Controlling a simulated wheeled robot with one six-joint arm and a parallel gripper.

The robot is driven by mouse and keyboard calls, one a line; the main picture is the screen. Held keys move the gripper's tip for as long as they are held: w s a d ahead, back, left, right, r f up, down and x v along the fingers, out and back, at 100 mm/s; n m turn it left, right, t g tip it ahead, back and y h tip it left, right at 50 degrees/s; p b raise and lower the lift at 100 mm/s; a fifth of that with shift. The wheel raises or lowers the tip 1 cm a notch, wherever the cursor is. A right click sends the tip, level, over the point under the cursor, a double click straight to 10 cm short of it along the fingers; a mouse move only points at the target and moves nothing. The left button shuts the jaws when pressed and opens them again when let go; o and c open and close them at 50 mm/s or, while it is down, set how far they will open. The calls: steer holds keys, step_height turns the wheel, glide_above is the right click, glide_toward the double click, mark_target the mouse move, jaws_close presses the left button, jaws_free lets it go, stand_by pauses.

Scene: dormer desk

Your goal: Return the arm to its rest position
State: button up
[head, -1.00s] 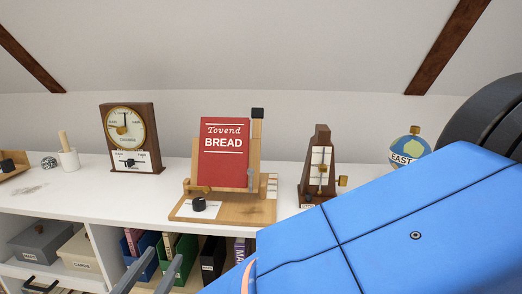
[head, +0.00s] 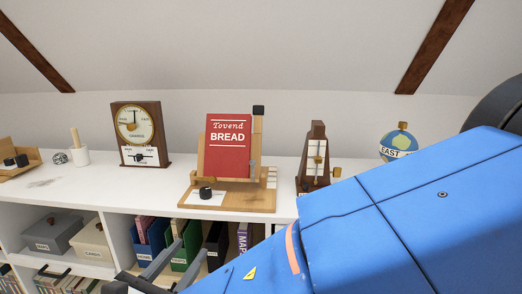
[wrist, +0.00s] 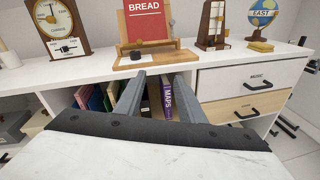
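My blue arm (head: 400,215) reaches in from the right in the head view, in front of the white shelf unit. My gripper (head: 193,250) is at the lower middle, before the open cubbies. In the wrist view my gripper (wrist: 158,78) shows two grey fingers spread apart with nothing between them. They point toward the shelf's front edge, and the binders show behind and below them. The gripper appears to touch nothing.
The white top (head: 90,190) bears a dial clock (head: 138,135), a red bread book (head: 228,145) on a wooden stand, a metronome (head: 315,160) and a globe (head: 398,146). Grey and cream boxes and binders fill the cubbies. Drawers with black handles (wrist: 262,84) are at right.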

steer(key=w+d+f+m+g+h, duration=0.1)
steer(key=w+d+f+m+g, duration=0.15)
steer(key=d, duration=0.65)
steer(key=w+d+f+m+g+h, duration=0.1)
steer(key=w+d+m+g+h, duration=0.2)
steer(key=d, duration=0.5)
steer(key=w+d+f+m+g, duration=0.1)
steer(key=w+d+m+g, duration=0.3)
steer(key=d, duration=0.5)
steer(key=s+d+f+m+g+y, duration=0.1)
steer(key=s+d+m+y, duration=0.3)
steer(key=d+m, duration=0.5)
steer(key=s+d+f+m+g+y, duration=0.1)
steer(key=s+d+f+m+y, duration=0.2)
steer(key=s+d+m, duration=0.6)
steer(key=f+m, duration=0.1)
steer(key=m, duration=0.2)
steer(key=shift+f+y, duration=0.35)
steer(key=shift+y, duration=0.05)
